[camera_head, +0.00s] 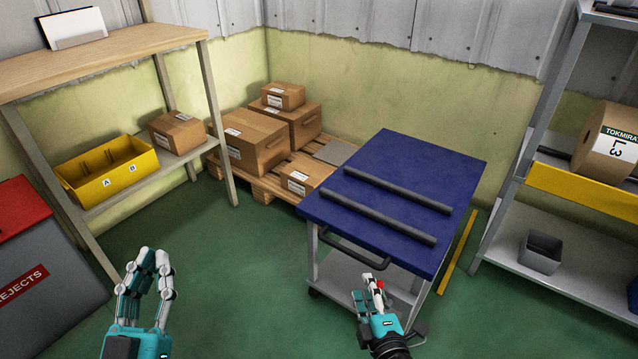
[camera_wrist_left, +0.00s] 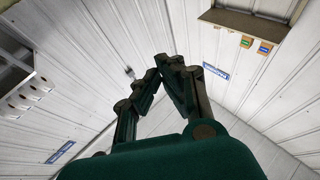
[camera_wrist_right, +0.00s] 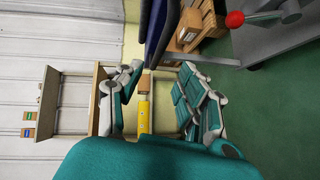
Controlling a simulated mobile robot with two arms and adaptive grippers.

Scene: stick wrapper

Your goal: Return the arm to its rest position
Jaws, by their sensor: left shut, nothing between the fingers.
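My left gripper (camera_head: 155,254) is raised over the green floor at the lower left of the head view. Its fingertips meet and nothing is between them; they also meet in the left wrist view (camera_wrist_left: 170,62). My right gripper (camera_head: 368,288) is low in front of the blue-topped cart (camera_head: 385,180), beside its lower part. In the right wrist view its fingers (camera_wrist_right: 160,80) stand apart with nothing seen between them. Two dark rods (camera_head: 375,208) lie side by side on the cart top, out of both grippers.
A red ball-ended lever (camera_wrist_right: 235,19) is near my right gripper. The cart handle (camera_head: 350,252) sticks out at its front. A wooden shelf (camera_head: 110,58) with a yellow bin (camera_head: 105,172), a rejects box (camera_head: 45,270) and a metal rack (camera_head: 575,225) stand around. Green floor (camera_head: 240,275) is clear between the grippers.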

